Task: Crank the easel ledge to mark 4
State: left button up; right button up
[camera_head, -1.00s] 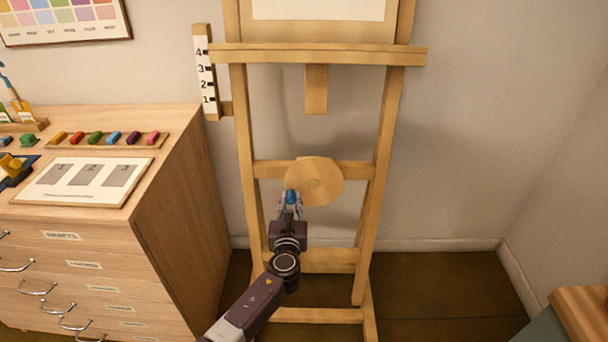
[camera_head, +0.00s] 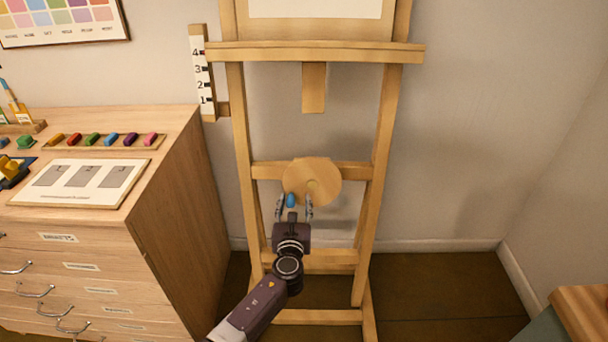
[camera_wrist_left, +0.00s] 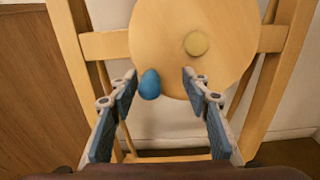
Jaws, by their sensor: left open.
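The wooden easel's ledge (camera_head: 320,54) is level with the 4 on the white mark scale (camera_head: 203,75). The round crank disc (camera_head: 325,178) is on the easel's crossbar, with its blue knob (camera_head: 290,200) at the disc's lower left. My left gripper (camera_head: 294,207) is open in front of the knob. In the left wrist view the blue knob (camera_wrist_left: 150,84) sits between the spread fingers (camera_wrist_left: 160,78), nearer the left one, with a visible gap on the right. The disc (camera_wrist_left: 180,35) fills the upper middle there. My right gripper does not show.
A wooden drawer cabinet (camera_head: 170,230) stands left of the easel, with a row of coloured pigment sticks and a card (camera_head: 85,182) on top. A wooden furniture corner (camera_head: 580,315) shows at lower right. The floor right of the easel is clear.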

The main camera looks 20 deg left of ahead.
pick_arm(q)
jog(key=shift+s+p, duration=0.35)
jog(key=shift+s, duration=0.1)
jog(key=p+v, duration=0.3)
jog(key=v, duration=0.5)
jog(key=shift+s+a, duration=0.1)
jog(key=shift+a, duration=0.05)
